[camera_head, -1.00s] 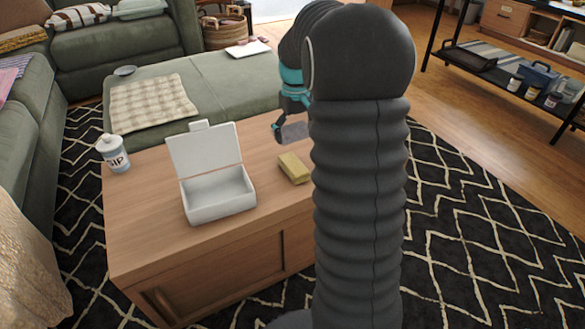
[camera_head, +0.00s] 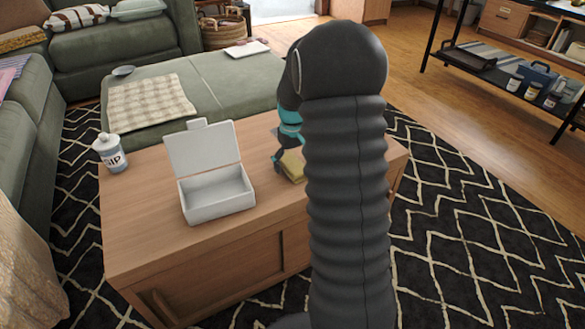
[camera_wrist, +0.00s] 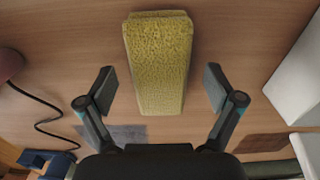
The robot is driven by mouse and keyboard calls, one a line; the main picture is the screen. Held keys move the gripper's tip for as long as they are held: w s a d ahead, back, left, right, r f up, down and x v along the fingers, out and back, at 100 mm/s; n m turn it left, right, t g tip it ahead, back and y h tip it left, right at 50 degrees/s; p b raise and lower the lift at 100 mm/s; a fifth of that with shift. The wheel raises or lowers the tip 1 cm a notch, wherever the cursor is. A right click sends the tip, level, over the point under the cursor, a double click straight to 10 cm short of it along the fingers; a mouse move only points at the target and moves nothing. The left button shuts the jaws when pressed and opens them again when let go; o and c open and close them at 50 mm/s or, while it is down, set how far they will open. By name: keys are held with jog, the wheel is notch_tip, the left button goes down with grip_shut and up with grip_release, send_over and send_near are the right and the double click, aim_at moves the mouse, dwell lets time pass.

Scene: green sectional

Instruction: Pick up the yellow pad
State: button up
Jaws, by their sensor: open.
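The yellow pad (camera_head: 293,165) lies on the wooden table, partly hidden behind my arm in the head view. In the wrist view the yellow pad (camera_wrist: 158,62) is a long block with a rough top, lying lengthwise between and beyond the two fingers. My gripper (camera_wrist: 160,88) is open, one finger on each side of the pad's near end, with a gap to it on both sides. In the head view my gripper (camera_head: 278,165) is just left of the pad, mostly hidden by my arm. I cannot tell its exact height above the table.
An open white box (camera_head: 217,192) with its lid raised stands left of the pad on the table (camera_head: 150,215). A white jar (camera_head: 110,153) is at the table's left end. A green sofa seat (camera_head: 220,85) is behind. A dark cord (camera_wrist: 35,105) shows in the wrist view.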

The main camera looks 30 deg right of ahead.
aim_at(296, 163)
jog(key=shift+f, duration=0.15)
jog(key=shift+c, duration=0.3)
jog(key=c, duration=1.1)
jog(key=shift+r, duration=0.6)
jog(key=r, duration=0.3)
jog(key=shift+s+d+r+p, duration=0.2)
jog(key=shift+d+r+p, duration=0.05)
jog(key=shift+d+p, duration=0.15)
jog(key=s+d+r, duration=0.2)
jog(key=d, duration=0.1)
jog(key=s+d+r, duration=0.2)
jog(key=d, duration=0.1)
jog(key=s+d+r, duration=0.2)
jog(key=d, duration=0.1)
jog(key=shift+r, duration=0.15)
